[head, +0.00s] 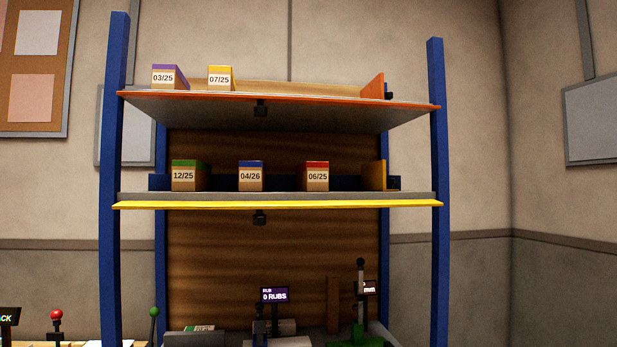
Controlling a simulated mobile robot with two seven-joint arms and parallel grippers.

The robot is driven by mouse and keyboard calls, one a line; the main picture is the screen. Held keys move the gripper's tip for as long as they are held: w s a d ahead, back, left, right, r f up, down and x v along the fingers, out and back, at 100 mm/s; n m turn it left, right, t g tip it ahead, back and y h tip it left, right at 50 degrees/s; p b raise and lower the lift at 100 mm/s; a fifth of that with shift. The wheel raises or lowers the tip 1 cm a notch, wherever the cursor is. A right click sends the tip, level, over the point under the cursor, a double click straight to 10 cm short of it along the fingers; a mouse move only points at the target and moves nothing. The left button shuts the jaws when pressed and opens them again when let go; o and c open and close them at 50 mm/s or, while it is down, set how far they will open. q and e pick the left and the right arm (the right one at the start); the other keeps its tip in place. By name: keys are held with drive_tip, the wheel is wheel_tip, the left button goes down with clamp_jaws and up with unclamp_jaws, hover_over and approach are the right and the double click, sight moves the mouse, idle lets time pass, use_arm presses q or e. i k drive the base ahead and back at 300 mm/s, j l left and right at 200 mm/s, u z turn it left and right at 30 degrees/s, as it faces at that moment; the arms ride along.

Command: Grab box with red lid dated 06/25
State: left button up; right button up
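The box with the red lid (315,177) stands upright in the head view on the lower of the two shelves, right of centre. Its front label reads 06/25. It has free space on both sides. Neither of my grippers shows in the head view.
The lower shelf (280,205) with a yellow edge also holds a blue-lid 04/26 box (251,178) and a green-lid 12/25 box (190,177). The upper shelf (280,97) holds purple 03/25 (165,77) and yellow 07/25 (220,79) boxes. Blue posts (437,190) flank the rack.

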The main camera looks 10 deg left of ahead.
sight(311, 176)
drive_tip(key=i+l+u, duration=0.65)
drive_tip(key=l, duration=0.35)
drive_tip(key=i+l+u, duration=0.2)
drive_tip(key=l, duration=0.2)
drive_tip(key=i+j, duration=0.05)
drive_tip(key=i, duration=0.05)
